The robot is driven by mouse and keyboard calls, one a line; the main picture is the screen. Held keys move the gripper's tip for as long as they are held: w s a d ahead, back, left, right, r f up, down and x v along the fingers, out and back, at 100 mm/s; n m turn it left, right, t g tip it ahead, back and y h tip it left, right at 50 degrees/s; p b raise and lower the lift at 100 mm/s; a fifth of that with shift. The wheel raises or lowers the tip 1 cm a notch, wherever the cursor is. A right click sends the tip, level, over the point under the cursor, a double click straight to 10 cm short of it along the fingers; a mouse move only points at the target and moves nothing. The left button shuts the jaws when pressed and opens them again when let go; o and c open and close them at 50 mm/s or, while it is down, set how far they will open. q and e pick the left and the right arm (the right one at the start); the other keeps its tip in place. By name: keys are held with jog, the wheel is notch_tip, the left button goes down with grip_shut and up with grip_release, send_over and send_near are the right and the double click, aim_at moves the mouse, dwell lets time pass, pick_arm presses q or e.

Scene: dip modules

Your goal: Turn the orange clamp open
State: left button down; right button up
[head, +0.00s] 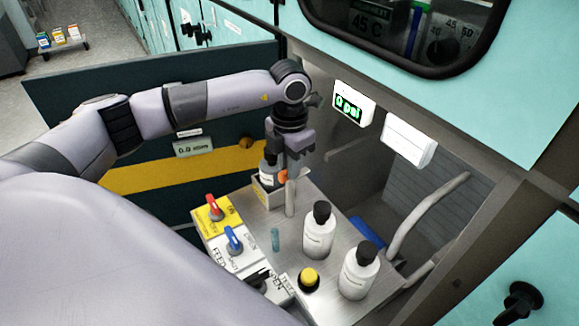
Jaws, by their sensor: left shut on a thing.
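The orange clamp (283,177) is a small orange part at the back of the metal work surface, mostly hidden behind my gripper's fingers. My left gripper (291,168) points down from above and is shut at the clamp. The fingers hide how they grip it and which way it is turned. A pale upright post (291,198) stands just below the fingers. My right gripper is not in view.
The metal surface (330,205) holds two white bottles (318,238) (358,277) and a yellow button (308,279). Red (215,208) and blue (233,240) handled valves sit at the left edge.

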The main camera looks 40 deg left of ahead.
pick_arm(q)
jog(key=shift+m, duration=0.6)
jog(key=shift+r, duration=0.1)
jog(key=c, duration=1.1)
grip_release()
notch_tip(320, 180, up, 7)
jog(key=shift+r+b, duration=0.1)
jog(key=shift+b, duration=0.3)
